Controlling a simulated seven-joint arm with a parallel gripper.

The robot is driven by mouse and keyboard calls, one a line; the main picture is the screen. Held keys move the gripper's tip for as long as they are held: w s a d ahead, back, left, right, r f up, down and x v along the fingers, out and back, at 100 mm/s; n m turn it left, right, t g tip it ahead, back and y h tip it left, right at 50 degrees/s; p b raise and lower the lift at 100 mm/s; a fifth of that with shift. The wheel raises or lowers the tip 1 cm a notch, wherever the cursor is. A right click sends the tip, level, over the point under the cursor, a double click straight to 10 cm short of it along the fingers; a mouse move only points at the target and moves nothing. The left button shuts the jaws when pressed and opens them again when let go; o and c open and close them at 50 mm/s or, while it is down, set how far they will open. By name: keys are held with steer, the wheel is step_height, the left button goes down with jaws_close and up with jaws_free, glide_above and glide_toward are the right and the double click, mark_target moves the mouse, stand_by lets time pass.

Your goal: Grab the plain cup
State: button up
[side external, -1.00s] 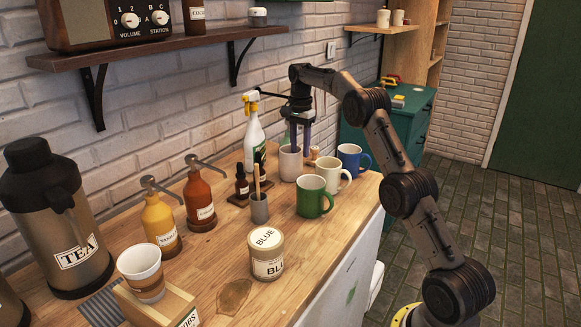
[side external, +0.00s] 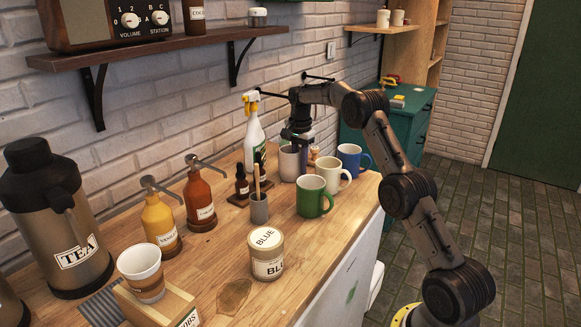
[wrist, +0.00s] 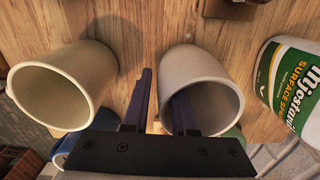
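The plain cup (side external: 288,165) is light grey and handleless, standing upright on the wooden counter behind the mugs. It shows in the middle of the wrist view (wrist: 203,66), with its mouth toward the camera. My gripper (side external: 300,152) is low over this cup. In the wrist view my gripper (wrist: 164,88) has its fingers apart. One finger reaches into the cup's mouth and the other is outside, to the left, so the near wall is between them. I see no clear contact with the wall.
A cream mug (side external: 333,172) stands close by, and also shows in the wrist view (wrist: 62,84). A green mug (side external: 311,197) and a blue mug (side external: 349,157) are nearby. A spray bottle (side external: 254,140) stands behind the cup. A wooden stick leans in a grey holder (side external: 259,210).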

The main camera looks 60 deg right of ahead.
jaws_close()
steer(key=shift+r, duration=0.1)
stand_by(1.0)
